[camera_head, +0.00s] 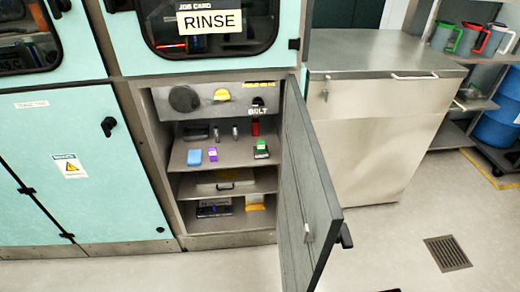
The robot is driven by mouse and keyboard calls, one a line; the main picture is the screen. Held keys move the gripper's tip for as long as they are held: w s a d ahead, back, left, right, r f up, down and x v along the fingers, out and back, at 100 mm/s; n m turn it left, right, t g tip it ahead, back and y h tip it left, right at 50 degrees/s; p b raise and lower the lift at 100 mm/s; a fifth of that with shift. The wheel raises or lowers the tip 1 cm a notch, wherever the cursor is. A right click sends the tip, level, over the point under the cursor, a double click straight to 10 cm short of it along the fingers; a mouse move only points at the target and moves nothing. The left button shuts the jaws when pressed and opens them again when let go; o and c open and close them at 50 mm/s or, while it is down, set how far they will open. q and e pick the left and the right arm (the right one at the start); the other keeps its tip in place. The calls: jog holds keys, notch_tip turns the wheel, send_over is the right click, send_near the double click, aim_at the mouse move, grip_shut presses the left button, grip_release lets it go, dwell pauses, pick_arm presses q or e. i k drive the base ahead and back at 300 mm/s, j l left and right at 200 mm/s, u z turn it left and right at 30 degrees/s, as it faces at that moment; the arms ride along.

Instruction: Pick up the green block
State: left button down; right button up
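The green block (261,146) is small in the camera_head view. It is at the right side of the upper shelf (229,160) inside the open cabinet. It shows bright green at the top with a darker part below; the detail is too small to tell. Neither of my grippers is in view.
A blue block (194,157) and a purple block (212,155) stand left of it on the same shelf. A red piece (255,128) is behind it. The open grey cabinet door (305,190) juts out on the right. The floor (225,265) in front is clear.

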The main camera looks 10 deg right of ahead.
aim_at(261, 145)
jog(key=i+j+z, duration=0.35)
jog(key=i+z, duration=0.1)
jog(key=z, duration=1.25)
